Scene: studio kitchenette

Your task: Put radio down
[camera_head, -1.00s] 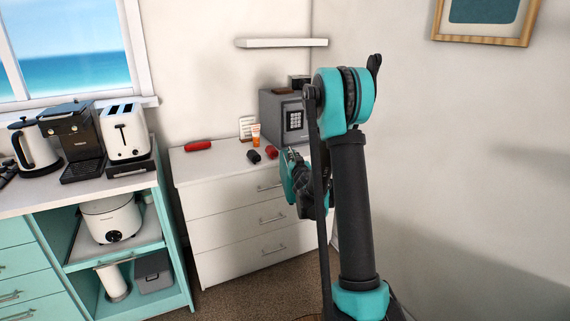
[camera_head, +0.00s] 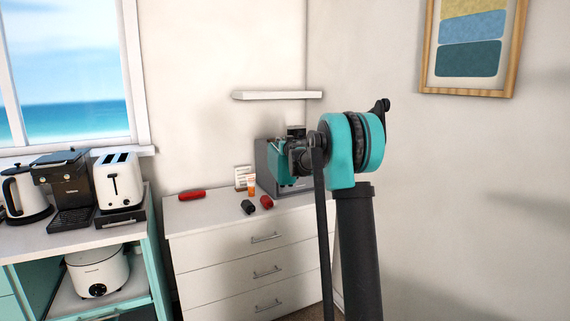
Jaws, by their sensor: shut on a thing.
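My gripper (camera_head: 284,160) is at the end of my raised arm, in front of the grey safe on the white dresser. Its fingers point away from me and are largely hidden behind my own wrist. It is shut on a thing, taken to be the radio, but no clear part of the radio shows. The white dresser (camera_head: 215,236) has a pale top with free space between the small things on it.
A red cylinder (camera_head: 192,195), a white card (camera_head: 242,178), an orange tube (camera_head: 251,186), a black item (camera_head: 248,207) and a red item (camera_head: 267,202) lie or stand on the dresser. The grey safe (camera_head: 264,165) stands behind. A white shelf (camera_head: 280,95) hangs above.

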